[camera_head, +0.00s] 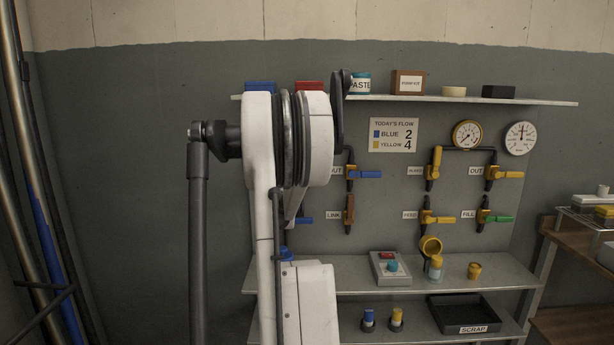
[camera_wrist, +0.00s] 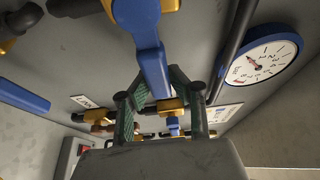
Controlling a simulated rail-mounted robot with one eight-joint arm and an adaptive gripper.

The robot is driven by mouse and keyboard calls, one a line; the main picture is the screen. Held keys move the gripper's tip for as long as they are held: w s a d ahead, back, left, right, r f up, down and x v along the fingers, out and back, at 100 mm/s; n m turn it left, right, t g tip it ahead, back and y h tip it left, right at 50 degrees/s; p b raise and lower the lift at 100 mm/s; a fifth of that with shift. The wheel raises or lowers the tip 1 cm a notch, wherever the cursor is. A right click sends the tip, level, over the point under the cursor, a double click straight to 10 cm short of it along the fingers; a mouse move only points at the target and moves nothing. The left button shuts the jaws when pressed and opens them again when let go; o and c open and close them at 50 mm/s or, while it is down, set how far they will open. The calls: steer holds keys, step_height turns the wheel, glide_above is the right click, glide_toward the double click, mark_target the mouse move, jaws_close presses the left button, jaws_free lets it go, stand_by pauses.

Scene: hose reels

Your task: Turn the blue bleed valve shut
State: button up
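A blue lever handle (camera_wrist: 153,70) is large in the middle of the wrist view, running down from its valve body at the top. I take it to be the blue bleed valve, but its label does not show. My gripper (camera_wrist: 159,88) has its green-padded fingers on either side of this handle, apart from each other. I cannot tell whether the pads touch it. In the head view, my arm hides this valve and my gripper.
The wall panel also carries a blue-handled OUT valve (camera_head: 365,174), a brown LINK valve (camera_head: 349,212), yellow-handled valves (camera_head: 510,174) and a green-handled FILL valve (camera_head: 499,219). A blue-rimmed gauge (camera_wrist: 262,54) is right of my fingers. A shelf (camera_head: 540,102) runs above the panel.

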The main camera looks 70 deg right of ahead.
steer(key=o, duration=0.5)
steer(key=w+a, duration=0.1)
steer(key=a, duration=1.1)
steer(key=shift+w, duration=0.25)
